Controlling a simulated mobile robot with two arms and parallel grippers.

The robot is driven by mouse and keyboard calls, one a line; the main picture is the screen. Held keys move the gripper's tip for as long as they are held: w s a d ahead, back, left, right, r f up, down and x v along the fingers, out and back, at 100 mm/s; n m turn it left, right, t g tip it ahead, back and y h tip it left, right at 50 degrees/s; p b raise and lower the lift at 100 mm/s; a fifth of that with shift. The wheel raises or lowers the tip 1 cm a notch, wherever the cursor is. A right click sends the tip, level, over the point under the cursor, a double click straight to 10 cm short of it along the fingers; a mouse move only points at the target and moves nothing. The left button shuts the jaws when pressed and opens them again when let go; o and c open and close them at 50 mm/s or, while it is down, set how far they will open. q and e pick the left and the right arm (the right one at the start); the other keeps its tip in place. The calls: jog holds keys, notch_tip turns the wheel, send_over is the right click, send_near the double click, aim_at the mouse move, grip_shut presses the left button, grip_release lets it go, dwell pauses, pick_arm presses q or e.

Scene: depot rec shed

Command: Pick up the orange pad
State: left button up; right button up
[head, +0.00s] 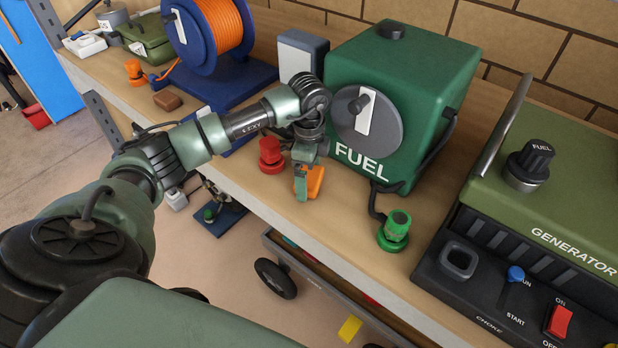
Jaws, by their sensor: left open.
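The orange pad (316,182) is on the wooden bench top near its front edge, in front of the green fuel box. My left gripper (306,184) is at the pad, pointing down, with its fingers open. A finger covers the left part of the pad. I cannot tell whether the fingers touch it. My right gripper is not in view.
A red fitting (271,156) stands close left of the gripper. The fuel box (440,85) is just behind, and a green capped hose end (394,232) stands to the right. The generator (560,190) fills the right side. A cable reel (192,40) stands back left.

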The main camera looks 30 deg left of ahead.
aim_at(310, 175)
pick_arm(q)
jog(key=c, duration=1.3)
jog(key=shift+c, duration=0.7)
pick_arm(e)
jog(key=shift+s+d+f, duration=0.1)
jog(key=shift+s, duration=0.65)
pick_arm(q)
jog(key=shift+r, duration=0.15)
